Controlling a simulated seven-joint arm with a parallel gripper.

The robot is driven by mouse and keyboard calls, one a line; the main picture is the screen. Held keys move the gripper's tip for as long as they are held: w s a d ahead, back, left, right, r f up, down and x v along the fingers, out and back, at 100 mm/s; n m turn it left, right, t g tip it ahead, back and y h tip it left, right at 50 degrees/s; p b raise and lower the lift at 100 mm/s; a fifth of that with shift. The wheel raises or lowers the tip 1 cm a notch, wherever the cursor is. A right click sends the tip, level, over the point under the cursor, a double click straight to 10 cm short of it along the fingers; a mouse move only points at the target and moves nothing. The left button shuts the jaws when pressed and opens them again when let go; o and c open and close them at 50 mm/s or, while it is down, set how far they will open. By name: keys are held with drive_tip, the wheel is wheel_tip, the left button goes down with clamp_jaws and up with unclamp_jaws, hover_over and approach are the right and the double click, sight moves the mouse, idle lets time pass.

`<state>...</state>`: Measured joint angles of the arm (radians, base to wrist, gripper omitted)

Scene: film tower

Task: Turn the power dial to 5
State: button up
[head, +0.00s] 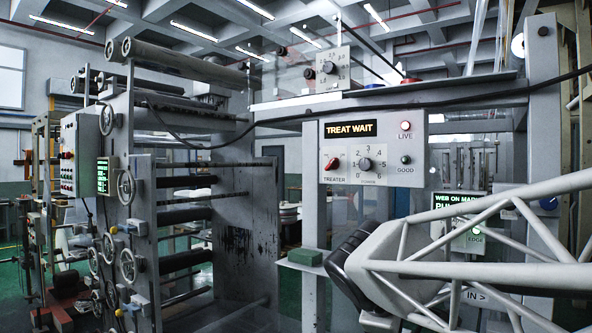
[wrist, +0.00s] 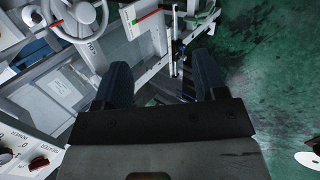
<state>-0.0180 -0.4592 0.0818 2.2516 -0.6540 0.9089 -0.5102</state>
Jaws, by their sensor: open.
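The power dial (head: 366,164) is a round grey knob with a ring of numbers. It sits on a light grey panel (head: 412,150), right of the red treater knob (head: 333,163); its exact setting is too small to read surely. In the wrist view the power dial (wrist: 5,155) shows only partly at the lower left edge, with the red treater knob (wrist: 39,162) beside it. My gripper (wrist: 163,80) is open, with two dark fingers apart and nothing between them. It is away from the dial. In the head view my arm is at the lower right, below the panel.
A display (head: 351,129) above the dial reads TREAT WAIT. Another dial (head: 329,67) stands higher up. Handwheels (head: 126,188) and rollers stand at the left. A dark cable crosses above the panel.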

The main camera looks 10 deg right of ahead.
drive_tip(key=w+d+r+n+t+h, duration=0.35)
drive_tip(key=w+r+n, duration=0.55)
drive_tip(key=w+r, duration=0.5)
drive_tip(key=n+t+h, duration=0.4)
drive_tip(key=n, duration=0.4)
approach(364, 165)
drive_tip(key=x, duration=0.2)
drive_tip(key=shift+d+r+y, duration=0.2)
drive_tip(key=shift+y, duration=0.05)
drive_tip(key=shift+x, duration=3.85)
drive_tip(key=shift+c, duration=0.3)
drive_tip(key=c, duration=0.9)
drive_tip(key=shift+o, duration=0.2)
